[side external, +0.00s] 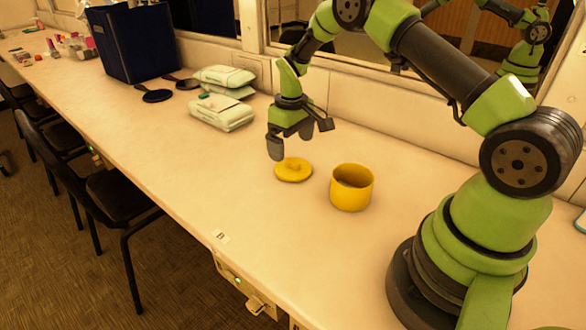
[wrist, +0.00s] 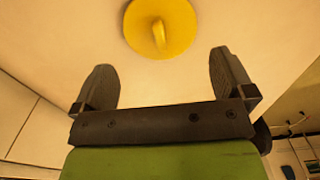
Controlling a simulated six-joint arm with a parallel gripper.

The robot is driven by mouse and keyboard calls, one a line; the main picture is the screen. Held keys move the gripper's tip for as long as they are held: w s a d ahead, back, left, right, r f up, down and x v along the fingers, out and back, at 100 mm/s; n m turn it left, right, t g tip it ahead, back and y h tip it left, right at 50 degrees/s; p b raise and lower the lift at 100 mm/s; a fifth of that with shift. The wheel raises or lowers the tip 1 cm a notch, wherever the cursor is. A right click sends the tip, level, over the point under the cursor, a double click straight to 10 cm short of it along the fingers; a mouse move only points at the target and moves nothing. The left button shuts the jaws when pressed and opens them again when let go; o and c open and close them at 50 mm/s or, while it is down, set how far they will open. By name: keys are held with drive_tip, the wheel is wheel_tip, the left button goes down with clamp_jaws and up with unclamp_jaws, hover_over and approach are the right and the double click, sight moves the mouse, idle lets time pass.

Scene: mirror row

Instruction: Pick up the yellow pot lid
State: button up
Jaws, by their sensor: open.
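The yellow pot lid (side external: 293,170) lies flat on the counter, its knob facing up. It also shows at the top of the wrist view (wrist: 161,25), with its raised handle in the middle. My gripper (side external: 275,150) is above the lid and slightly to its left in the side view, with its fingers pointing down. In the wrist view my gripper (wrist: 163,80) is open and empty, its two fingers wide apart, and the lid lies ahead of the gap between them. The yellow pot (side external: 351,188) stands upright and uncovered to the right of the lid.
The long pale counter (side external: 170,150) is clear in front of the lid. Stacked wipe packs (side external: 222,110), dark hand mirrors (side external: 157,96) and a dark blue box (side external: 135,45) stand further left. Black chairs (side external: 110,195) line the front edge. A mirrored wall is behind.

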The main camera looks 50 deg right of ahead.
sight(292, 161)
wheel_tip(292, 161, down, 6)
drive_tip(key=shift+s+r, duration=0.1)
drive_tip(key=c, duration=0.5)
drive_tip(key=shift+c, duration=0.3)
